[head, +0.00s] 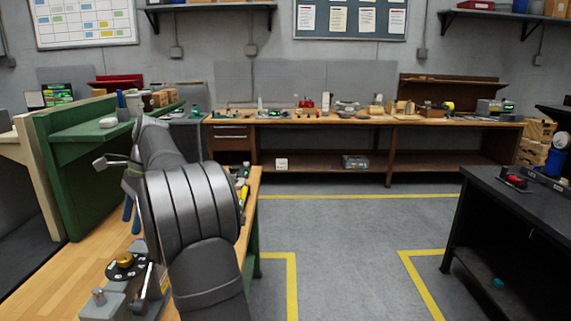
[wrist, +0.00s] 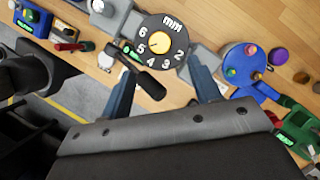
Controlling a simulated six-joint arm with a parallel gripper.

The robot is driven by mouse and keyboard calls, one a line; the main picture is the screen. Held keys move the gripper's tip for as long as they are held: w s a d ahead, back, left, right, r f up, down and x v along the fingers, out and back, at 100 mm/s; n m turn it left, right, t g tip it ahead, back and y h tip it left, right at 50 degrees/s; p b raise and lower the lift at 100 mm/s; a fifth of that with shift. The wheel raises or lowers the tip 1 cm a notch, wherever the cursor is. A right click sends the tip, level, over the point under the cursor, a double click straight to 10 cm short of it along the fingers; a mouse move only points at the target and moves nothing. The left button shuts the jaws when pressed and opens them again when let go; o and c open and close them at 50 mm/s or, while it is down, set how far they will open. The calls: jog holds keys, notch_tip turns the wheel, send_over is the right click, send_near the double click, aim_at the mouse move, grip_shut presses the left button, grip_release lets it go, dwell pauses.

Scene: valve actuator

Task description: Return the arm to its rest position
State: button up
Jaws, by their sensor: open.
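My gripper (wrist: 163,70) is open, with its two dark blue fingers apart and nothing held between them. In the wrist view a round black dial (wrist: 172,32) with white numbers and a yellow centre knob lies just beyond the fingertips. A black lever handle (wrist: 146,80) points into the space between the fingers; I cannot tell whether a finger touches it. In the head view my grey arm (head: 190,205) reaches over the left bench, and my blue fingers are mostly hidden behind it. The dial unit with its brass knob (head: 124,260) sits on the bench below.
Close around the dial on the wooden bench (head: 55,285) are a blue round device (wrist: 243,65), a green device (wrist: 300,130) and a red-handled part (wrist: 70,46). A green shelf panel (head: 75,180) stands left of my arm. The floor (head: 345,230) to the right is clear.

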aim_at(124, 257)
jog(key=x, duration=0.8)
jog(key=shift+s+a+f, duration=0.1)
jog(key=shift+s+f, duration=0.05)
jog(key=shift+f, duration=0.2)
jog(key=shift+f+m, duration=0.15)
jog(key=shift+m, duration=0.15)
jog(key=m+t, duration=0.1)
jog(key=m, duration=0.2)
jog(key=shift+s+m+y, duration=0.15)
jog(key=shift+m+y, duration=0.15)
jog(key=shift+y, duration=0.1)
jog(key=m+t, duration=0.1)
jog(key=m, duration=0.1)
jog(key=m+t, duration=0.1)
jog(key=m, duration=0.1)
jog(key=shift+s+m+y, duration=0.1)
jog(key=shift+m+y, duration=0.2)
jog(key=shift+m, duration=0.1)
jog(key=shift+v, duration=2.8)
jog(key=shift+o, duration=0.2)
